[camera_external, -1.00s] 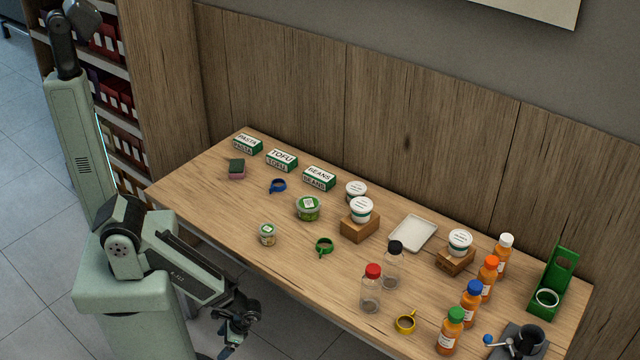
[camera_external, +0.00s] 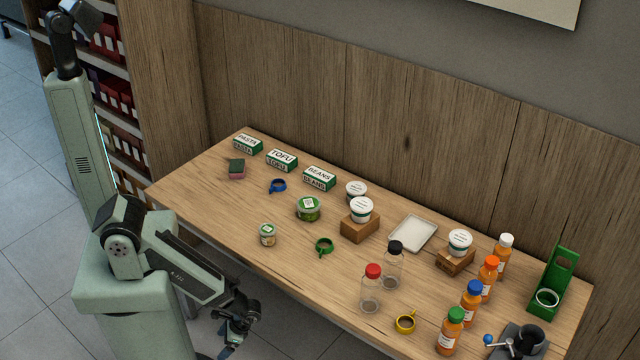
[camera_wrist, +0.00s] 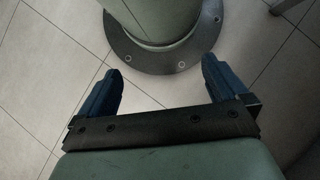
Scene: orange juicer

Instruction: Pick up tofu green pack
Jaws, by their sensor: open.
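The tofu pack (camera_external: 281,160) is a green and white box marked TOFU. It lies near the back left of the wooden table, between the pasta pack (camera_external: 248,145) and the beans pack (camera_external: 319,179). My gripper (camera_external: 229,350) hangs low in front of the table's front edge, far from the tofu pack. In the wrist view my gripper (camera_wrist: 159,84) has its two blue fingers wide apart, with nothing between them. That view shows only floor and my base, so the tofu pack is out of it.
In front of the packs are a sponge (camera_external: 236,169), a blue cup (camera_external: 278,185), a green-lidded container (camera_external: 308,208), a small jar (camera_external: 267,234) and a green cup (camera_external: 324,246). Bottles, tubs and a tray (camera_external: 412,233) crowd the right. The table's left front (camera_external: 195,208) is clear.

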